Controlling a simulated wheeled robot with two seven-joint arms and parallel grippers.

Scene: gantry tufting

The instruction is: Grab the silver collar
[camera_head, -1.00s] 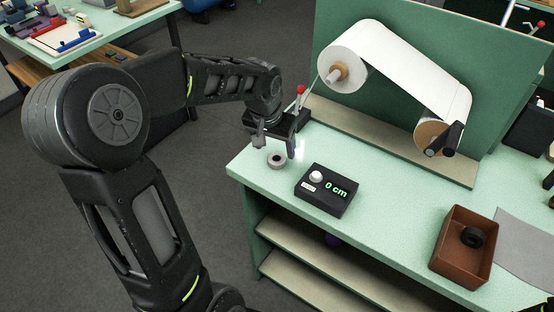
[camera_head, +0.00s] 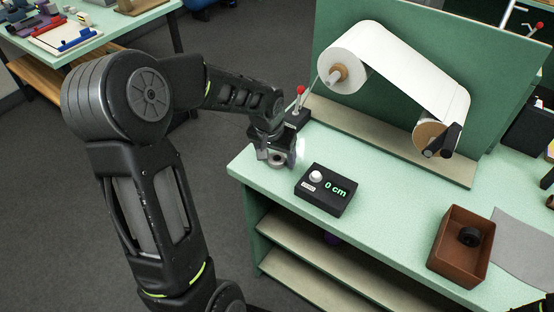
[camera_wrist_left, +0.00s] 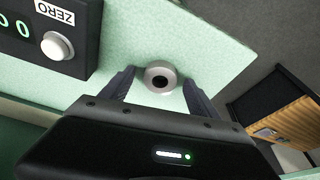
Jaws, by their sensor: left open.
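The silver collar (camera_head: 276,161) is a small ring with a dark hole, lying on the green table near its left corner. In the left wrist view the collar (camera_wrist_left: 159,76) sits between the fingertips of my left gripper (camera_wrist_left: 158,88), with a gap to each finger. My left gripper (camera_head: 275,158) is open and low over the table, its fingers on either side of the collar.
A black counter box (camera_head: 326,190) reading 0 cm, with a white knob, stands right of the collar. Behind are a red-knobbed lever (camera_head: 299,103) and a paper roll (camera_head: 346,62). A brown tray (camera_head: 463,247) holds a black ring (camera_head: 471,236). The table edge is close to the collar.

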